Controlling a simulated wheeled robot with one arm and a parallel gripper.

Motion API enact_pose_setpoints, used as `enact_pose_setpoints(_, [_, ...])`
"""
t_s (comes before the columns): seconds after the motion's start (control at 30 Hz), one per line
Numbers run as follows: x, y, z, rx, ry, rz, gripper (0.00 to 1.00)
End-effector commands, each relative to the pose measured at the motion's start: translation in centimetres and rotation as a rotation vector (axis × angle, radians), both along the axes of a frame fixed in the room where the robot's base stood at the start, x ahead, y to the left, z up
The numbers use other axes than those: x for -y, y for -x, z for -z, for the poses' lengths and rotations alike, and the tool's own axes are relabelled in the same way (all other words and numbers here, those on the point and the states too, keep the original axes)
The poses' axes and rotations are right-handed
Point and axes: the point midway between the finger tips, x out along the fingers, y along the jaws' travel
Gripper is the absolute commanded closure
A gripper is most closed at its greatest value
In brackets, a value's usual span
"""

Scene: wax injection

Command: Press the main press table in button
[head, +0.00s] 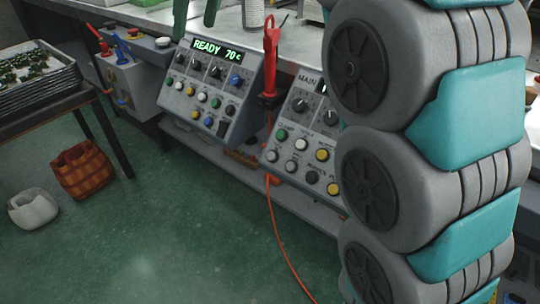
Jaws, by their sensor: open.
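The control panel marked "MAIN" (303,105) stands at the front of the bench, right of centre in the head view. It has black knobs at the top and rows of round buttons below, green, white, yellow and dark. The small labels are too blurred to read, so I cannot tell which button is the table in button. My large grey and teal arm covers the right side of this panel, including part of its display. My gripper is not in view.
A second panel (215,85) with a "READY 70c" display stands to the left. A red-handled tool (270,60) stands between the panels, and an orange cable (273,225) hangs to the floor. A basket (84,170) and a pale bowl (33,209) sit left. Green floor is open in front.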

Motion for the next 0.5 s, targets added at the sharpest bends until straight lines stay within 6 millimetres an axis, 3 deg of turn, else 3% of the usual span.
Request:
enact_pose_setpoints(0.07, [0.00,0.00,0.00,0.000,0.000,0.000,0.44])
enact_pose_setpoints(0.5, [0.00,0.00,-0.01,0.000,0.000,0.000,0.93])
